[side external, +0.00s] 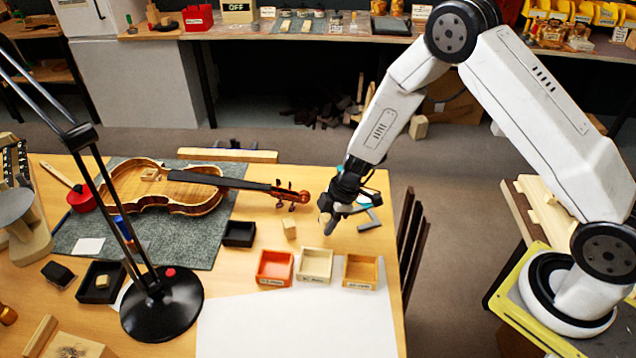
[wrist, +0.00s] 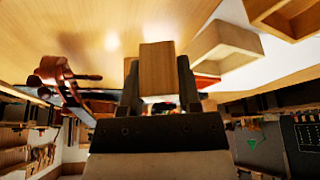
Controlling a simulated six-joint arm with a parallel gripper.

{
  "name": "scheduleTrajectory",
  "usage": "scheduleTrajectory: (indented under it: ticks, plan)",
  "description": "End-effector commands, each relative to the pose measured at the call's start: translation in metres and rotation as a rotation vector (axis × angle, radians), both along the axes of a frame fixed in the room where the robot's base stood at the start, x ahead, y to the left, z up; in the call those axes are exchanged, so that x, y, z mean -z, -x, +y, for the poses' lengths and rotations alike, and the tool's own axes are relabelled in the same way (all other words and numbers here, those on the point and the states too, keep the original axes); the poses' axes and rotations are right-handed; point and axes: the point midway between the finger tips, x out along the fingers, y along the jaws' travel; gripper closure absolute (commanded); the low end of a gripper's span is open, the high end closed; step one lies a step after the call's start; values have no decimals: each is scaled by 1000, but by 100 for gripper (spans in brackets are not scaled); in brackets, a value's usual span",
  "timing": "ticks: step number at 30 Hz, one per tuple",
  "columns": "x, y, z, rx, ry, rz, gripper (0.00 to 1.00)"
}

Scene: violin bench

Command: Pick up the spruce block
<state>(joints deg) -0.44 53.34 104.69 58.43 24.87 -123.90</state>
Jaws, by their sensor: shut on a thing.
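The spruce block, a small pale wooden block (wrist: 157,68), is between the two dark fingers of my gripper (wrist: 157,80) in the wrist view, its far end reaching past the fingertips. My gripper is shut on it. In the side view a small pale block (side external: 289,228) shows just left of my gripper (side external: 328,220), near the table's right side. From that angle, the fingers' contact with it and any gap under it cannot be made out.
A red tray (side external: 262,280), a cream tray (side external: 301,278) and an ochre tray (side external: 346,284) stand in front of the gripper. A black tray (side external: 226,241) is to the left. The violin (side external: 165,203) lies behind, its scroll (side external: 290,197) close by. A lamp (side external: 150,325) stands front left.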

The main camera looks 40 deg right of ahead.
Motion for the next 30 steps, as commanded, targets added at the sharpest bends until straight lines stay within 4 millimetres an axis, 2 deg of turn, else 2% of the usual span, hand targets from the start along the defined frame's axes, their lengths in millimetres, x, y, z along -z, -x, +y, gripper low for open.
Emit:
scheduleTrajectory:
  ticks: [14, 21, 30]
  plan:
    - [-59, 50, -6, 0, 0, -1, 100]
    - [-75, 90, -11, 0, -1, 2, 100]
    - [-90, 124, -15, 2, 0, 1, 100]
